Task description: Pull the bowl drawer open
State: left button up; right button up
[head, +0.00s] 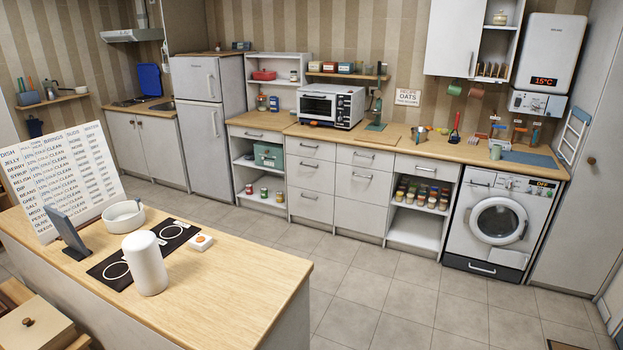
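Several white drawers with dark bar handles sit under the long wooden counter along the back wall. They include a stack of three (310,176), a wider pair in the middle (363,185), a drawer above the jar shelf (427,167) and one at the left end (255,133). All look shut. I cannot tell which is the bowl drawer, as no label is readable on them. Neither of my grippers is in the head view.
An island (220,290) fills the lower left, bearing a white cylinder (147,265), a white round dish (122,217) and a tilted chart (60,180). Tiled floor (385,280) between island and drawers is clear. A washing machine (497,222) stands right of the drawers.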

aim_at(317, 175)
jog(key=l+z, duration=0.1)
jog(key=z, duration=1.7)
jog(key=i+u, duration=0.15)
jog(key=i, duration=0.35)
jog(key=i+l+u, duration=0.1)
jog(key=i, duration=0.4)
jog(key=i+l+u, duration=0.15)
jog(key=i, duration=0.3)
jog(key=i+l+u, duration=0.1)
jog(key=i+l, duration=0.15)
jog(key=i, duration=0.25)
jog(key=i+l+u, duration=0.15)
jog(key=i, duration=0.35)
jog(key=i+j+u, duration=0.15)
jog(key=i+u, duration=0.7)
jog(key=i+l+u, duration=0.25)
jog(key=i+u, duration=0.2)
jog(key=i, duration=0.15)
jog(key=i+l+u, duration=0.4)
jog(key=i+j+u, duration=0.2)
jog(key=i+u, duration=0.5)
jog(key=i, duration=0.2)
jog(key=i+u, duration=0.35)
jog(key=i+z, duration=0.3)
jog(key=i, duration=0.25)
jog(key=i+j+z, duration=0.25)
jog(key=i, duration=0.25)
jog(key=i+j+z, duration=0.3)
jog(key=i, duration=0.2)
